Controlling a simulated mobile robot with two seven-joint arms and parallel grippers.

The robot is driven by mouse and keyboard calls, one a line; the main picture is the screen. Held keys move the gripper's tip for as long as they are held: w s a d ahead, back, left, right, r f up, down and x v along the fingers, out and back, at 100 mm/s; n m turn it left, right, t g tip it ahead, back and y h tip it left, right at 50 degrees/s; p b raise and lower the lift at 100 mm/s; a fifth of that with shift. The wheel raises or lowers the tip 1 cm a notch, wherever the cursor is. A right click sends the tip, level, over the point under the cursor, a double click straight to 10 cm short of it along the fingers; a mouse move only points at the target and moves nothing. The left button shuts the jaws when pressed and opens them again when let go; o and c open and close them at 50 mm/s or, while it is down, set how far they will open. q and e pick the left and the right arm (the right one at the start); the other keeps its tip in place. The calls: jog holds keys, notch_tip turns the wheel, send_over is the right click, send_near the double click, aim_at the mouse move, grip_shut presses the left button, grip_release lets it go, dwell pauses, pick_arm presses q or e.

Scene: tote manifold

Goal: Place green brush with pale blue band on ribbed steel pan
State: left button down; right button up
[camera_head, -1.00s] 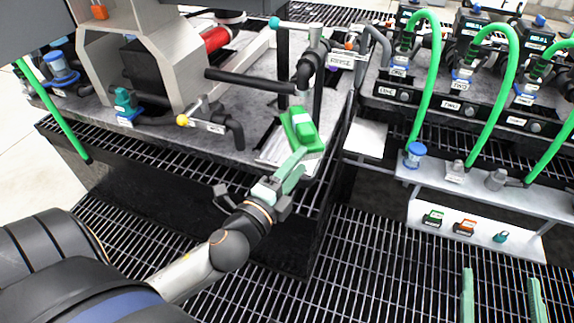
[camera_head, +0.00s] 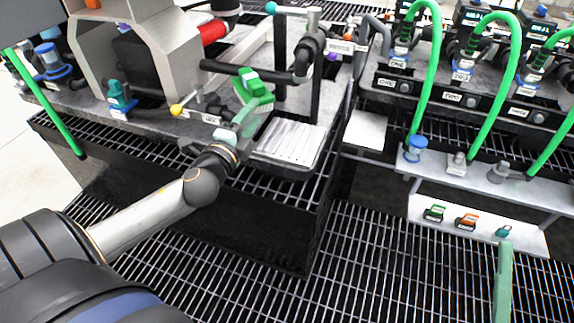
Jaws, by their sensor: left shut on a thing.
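My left gripper (camera_head: 246,115), with pale green fingers, is shut on a green brush (camera_head: 256,84). The brush is held over the steel deck, up and left of the ribbed steel pan (camera_head: 290,141), apart from it in the picture. I cannot make out a pale blue band on it. The pan is a shallow bright tray at the near edge of the deck, and its ribbed floor shows bare. My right gripper (camera_head: 502,283) shows only as one green bar at the lower right, its fingers together with nothing seen between them.
A black pipe (camera_head: 240,72) and an upright valve post (camera_head: 306,50) stand close behind the brush. A yellow-knobbed lever (camera_head: 178,109) is to its left. Green hoses (camera_head: 490,90) arch at the right. A white low shelf (camera_head: 475,222) holds small green, orange and teal items.

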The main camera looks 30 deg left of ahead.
jog(key=s+r+n+y, duration=0.3)
jog(key=y, duration=0.1)
pick_arm(q)
jog(key=d+f+b, duration=0.2)
jog(key=d+f, duration=0.1)
jog(key=d+f+b, duration=0.2)
jog(key=d+f, duration=0.1)
jog(key=f, duration=0.1)
jog(key=d+f+b, duration=0.2)
jog(key=d+f, duration=0.1)
jog(key=shift+w+f, duration=0.25)
jog(key=shift+f, duration=0.15)
pick_arm(e)
jog(key=shift+m, duration=0.4)
jog(key=f, duration=0.2)
jog(key=a+f, duration=0.1)
jog(key=f, duration=0.1)
jog(key=shift+s+f, duration=0.15)
jog(key=shift+y, duration=0.3)
pick_arm(q)
jog(key=shift+f, duration=0.1)
jog(key=shift+c, duration=1.7)
grip_release()
pick_arm(e)
jog(key=shift+f, duration=0.15)
